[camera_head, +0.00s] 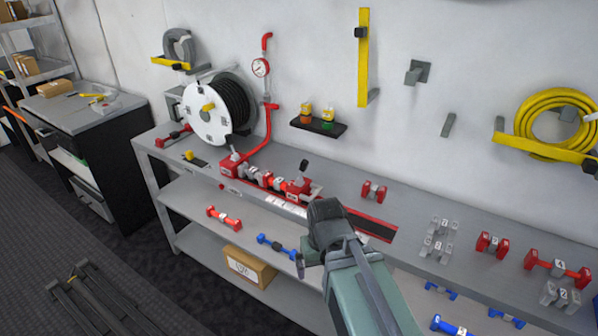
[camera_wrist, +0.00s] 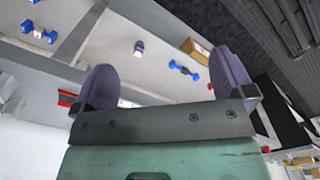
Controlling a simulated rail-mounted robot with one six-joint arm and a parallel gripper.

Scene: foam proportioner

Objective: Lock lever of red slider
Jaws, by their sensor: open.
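The red slider (camera_head: 301,188) sits at the right end of a row of red and grey parts on the bench. Its lever (camera_head: 304,168) stands up with a dark knob, leaning slightly right. Whether it is locked cannot be told. My gripper shows in the wrist view (camera_wrist: 165,67) with its two purple-grey fingers wide apart and nothing between them. In the head view my arm is in front of the bench, right of and below the slider, with no visible contact. The slider cannot be made out in the wrist view.
A red block (camera_head: 232,165) with a lever stands at the row's left end. A hose reel (camera_head: 212,110) and a red pipe with a gauge (camera_head: 260,67) stand behind. Loose red fittings (camera_head: 374,191) lie to the right. The lower shelf holds blue fittings (camera_head: 277,244) and a cardboard box (camera_head: 249,266).

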